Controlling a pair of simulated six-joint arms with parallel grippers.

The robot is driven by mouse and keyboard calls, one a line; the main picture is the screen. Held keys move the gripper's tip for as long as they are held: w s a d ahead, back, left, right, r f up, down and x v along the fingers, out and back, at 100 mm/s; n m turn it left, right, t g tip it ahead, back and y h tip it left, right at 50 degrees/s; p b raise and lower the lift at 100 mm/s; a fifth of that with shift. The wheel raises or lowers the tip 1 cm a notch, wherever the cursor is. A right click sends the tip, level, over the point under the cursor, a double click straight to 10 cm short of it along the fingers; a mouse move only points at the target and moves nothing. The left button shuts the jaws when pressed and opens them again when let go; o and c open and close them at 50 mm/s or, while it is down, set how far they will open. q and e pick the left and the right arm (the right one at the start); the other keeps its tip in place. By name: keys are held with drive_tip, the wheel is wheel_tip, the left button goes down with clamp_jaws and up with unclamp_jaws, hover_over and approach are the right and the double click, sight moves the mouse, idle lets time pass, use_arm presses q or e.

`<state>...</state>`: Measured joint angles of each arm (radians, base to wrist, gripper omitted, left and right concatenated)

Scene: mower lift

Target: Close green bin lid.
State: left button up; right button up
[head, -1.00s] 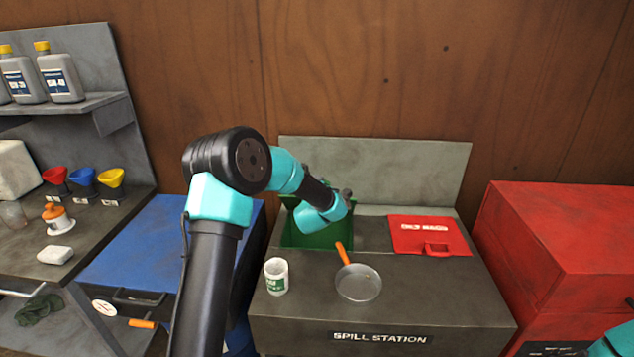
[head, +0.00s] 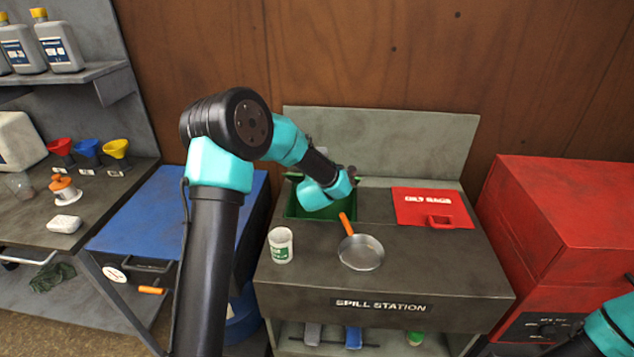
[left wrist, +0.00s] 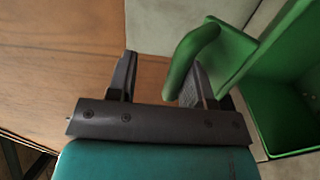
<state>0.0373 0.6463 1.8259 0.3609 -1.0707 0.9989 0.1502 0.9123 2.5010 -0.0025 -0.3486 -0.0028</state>
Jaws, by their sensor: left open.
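The green bin (head: 295,208) is set into the back left of the spill station top, and my left arm covers much of it. In the left wrist view its green wall and hollow inside (left wrist: 283,110) show at the right. The green lid (left wrist: 236,52) stands raised, with a curved green handle (left wrist: 193,60). My left gripper (left wrist: 158,68) is open, and the handle reaches between its fingers, close to the right finger. I cannot tell whether they touch. In the head view the left gripper is mostly hidden behind its wrist. My right gripper is out of frame.
A red oily rags lid (head: 432,207) lies flat at the right of the spill station (head: 440,275). A pan (head: 361,253) with an orange handle and a white-green cup (head: 281,245) stand in front of the bin. A red cabinet (head: 570,220) stands at the right.

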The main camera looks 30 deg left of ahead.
use_arm(q)
drive_tip(key=v, duration=1.4)
drive_tip(key=shift+s, duration=0.35)
